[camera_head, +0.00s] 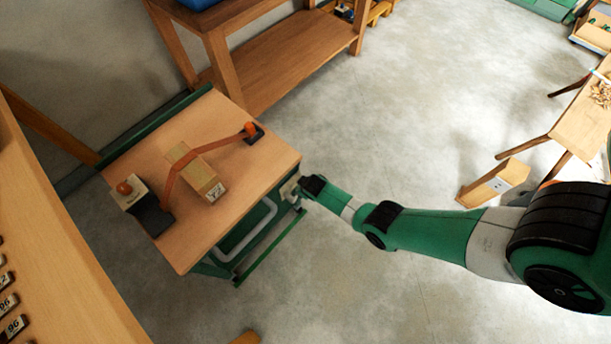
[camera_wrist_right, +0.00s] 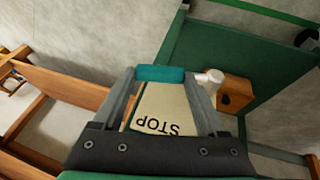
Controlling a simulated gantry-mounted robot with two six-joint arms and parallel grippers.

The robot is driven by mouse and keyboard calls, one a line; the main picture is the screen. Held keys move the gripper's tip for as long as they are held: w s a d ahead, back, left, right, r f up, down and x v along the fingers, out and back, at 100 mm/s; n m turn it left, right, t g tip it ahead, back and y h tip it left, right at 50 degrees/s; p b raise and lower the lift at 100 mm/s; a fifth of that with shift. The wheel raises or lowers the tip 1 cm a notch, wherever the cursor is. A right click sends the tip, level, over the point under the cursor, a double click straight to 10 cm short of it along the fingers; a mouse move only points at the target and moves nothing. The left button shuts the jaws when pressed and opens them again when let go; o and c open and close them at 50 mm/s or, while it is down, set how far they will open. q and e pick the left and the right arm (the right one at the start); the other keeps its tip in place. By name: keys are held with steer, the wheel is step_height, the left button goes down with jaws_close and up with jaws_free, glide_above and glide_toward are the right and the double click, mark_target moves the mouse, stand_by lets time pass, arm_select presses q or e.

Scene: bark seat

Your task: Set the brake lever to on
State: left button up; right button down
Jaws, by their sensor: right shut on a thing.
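The wood-topped green bench cart (camera_head: 240,175) stands at the left of the head view. My right gripper (camera_head: 296,187) is at the cart's right side, just below its top. In the right wrist view my right gripper (camera_wrist_right: 161,76) is shut on what seems to be the brake lever (camera_wrist_right: 160,74), a teal bar spanning its fingertips. A cream plate marked STOP (camera_wrist_right: 158,108) shows between the fingers. Whether the plate is part of the lever, and which setting the lever has, I cannot tell. My left gripper is not in view.
A wooden block (camera_head: 207,187) under an orange strap (camera_head: 206,147) lies on the cart top. A grey handle (camera_head: 250,238) sticks out on the cart's front side. Beside the gripper is a wooden block with a white knob (camera_wrist_right: 210,76).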

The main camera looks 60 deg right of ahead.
steer(key=shift+w+a+r+n+g+h+b, duration=0.15)
steer(key=shift+a+r+h+b, duration=0.15)
steer(key=shift+h, duration=0.3)
steer(key=shift+a+r+n+g+h+b, duration=0.2)
steer(key=shift+a+h+b, duration=0.2)
steer(key=shift+h, duration=0.2)
steer(key=shift+r+h, duration=0.2)
steer(key=shift+h, duration=0.1)
steer(key=shift+a+r+h, duration=0.35)
steer(key=shift+h, duration=0.35)
steer(key=shift+w+a+n+g+h, duration=0.2)
steer(key=shift+n+g+h, duration=0.05)
steer(key=shift+h, duration=0.15)
steer(key=shift+w+a+r+h, duration=0.1)
steer(key=shift+r+h, duration=0.15)
steer(key=shift+h, duration=0.05)
steer(key=shift+r, duration=0.1)
jaws_free()
steer(key=shift+a, duration=0.1)
